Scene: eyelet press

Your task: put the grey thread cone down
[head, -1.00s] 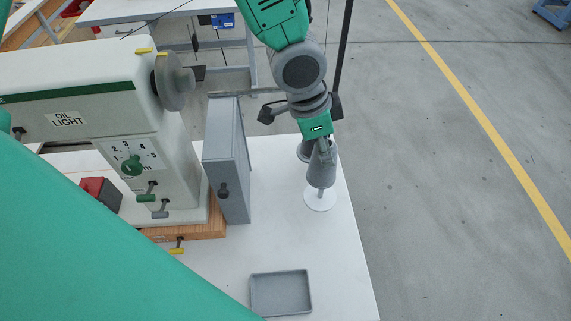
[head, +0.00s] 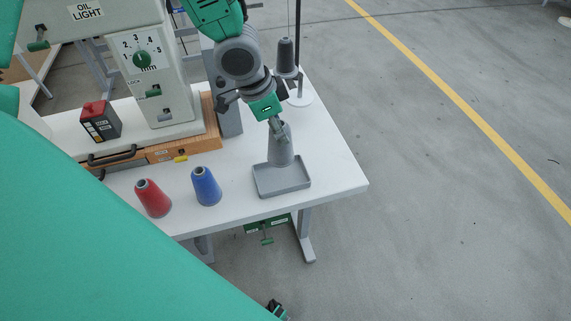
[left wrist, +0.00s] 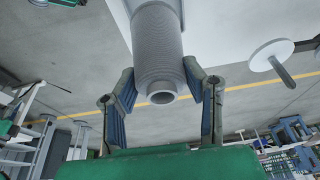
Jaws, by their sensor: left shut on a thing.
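My left gripper (head: 277,124) is shut on the grey thread cone (head: 282,150), near its narrow top. The cone is upright over the shallow grey tray (head: 283,192), its base within the tray's outline. I cannot tell whether the base touches the tray floor. In the left wrist view the cone (left wrist: 158,45) sits between the two fingers (left wrist: 162,88), its narrow open end towards me.
A red cone (head: 152,198) and a blue cone (head: 206,187) stand left of the tray. Another grey cone (head: 286,56) is on the thread stand behind, near an empty white disc (head: 300,100). The press (head: 160,80) is at left; the table's right edge is close.

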